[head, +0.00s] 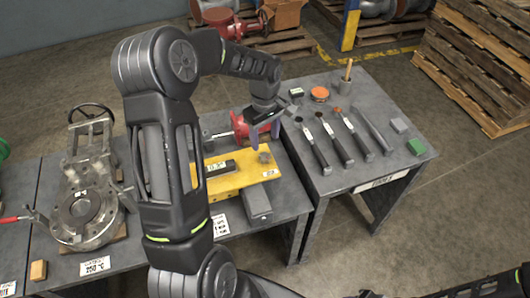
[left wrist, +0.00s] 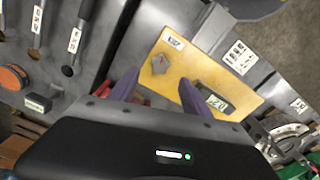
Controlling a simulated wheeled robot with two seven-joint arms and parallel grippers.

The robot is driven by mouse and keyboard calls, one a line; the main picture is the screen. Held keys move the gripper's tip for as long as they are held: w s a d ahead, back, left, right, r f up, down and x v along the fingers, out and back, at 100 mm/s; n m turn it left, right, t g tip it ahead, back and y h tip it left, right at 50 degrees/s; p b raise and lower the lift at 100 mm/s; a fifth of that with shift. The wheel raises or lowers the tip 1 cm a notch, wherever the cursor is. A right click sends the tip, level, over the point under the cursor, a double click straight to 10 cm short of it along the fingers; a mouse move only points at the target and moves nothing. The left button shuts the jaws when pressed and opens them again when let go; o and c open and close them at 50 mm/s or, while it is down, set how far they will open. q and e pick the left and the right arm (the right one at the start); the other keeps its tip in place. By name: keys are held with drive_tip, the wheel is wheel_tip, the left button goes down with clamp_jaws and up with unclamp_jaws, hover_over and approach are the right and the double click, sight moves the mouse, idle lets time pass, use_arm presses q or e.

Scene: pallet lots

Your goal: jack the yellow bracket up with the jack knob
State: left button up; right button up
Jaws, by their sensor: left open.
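The yellow bracket (head: 235,182) lies on the grey bench, with a dark digital readout (head: 220,168) on it. The grey jack knob (head: 264,155) stands near the bracket's right end. In the left wrist view the knob (left wrist: 160,64) shows on the yellow plate (left wrist: 205,70), just beyond the fingertips. My left gripper (head: 265,138) is open and empty, fingers pointing down above and behind the knob, apart from it. Its two purple fingers (left wrist: 157,88) show spread in the left wrist view. My right arm shows at the bottom right edge; its gripper is largely cut off.
A red valve part (head: 240,127) lies behind the bracket. A grey block (head: 257,204) sits in front of it. A tool table (head: 335,187) with several handled tools stands at right. A metal flange assembly (head: 84,205) stands at left. Pallets (head: 475,65) are stacked at back right.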

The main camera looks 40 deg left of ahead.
sight(265, 156)
use_arm(q)
drive_tip(key=shift+f, duration=0.1)
wheel_tip(265, 156, down, 8)
drive_tip(key=shift+r+p, duration=0.15)
drive_tip(key=shift+p, duration=0.4)
clamp_jaws()
idle(0.4)
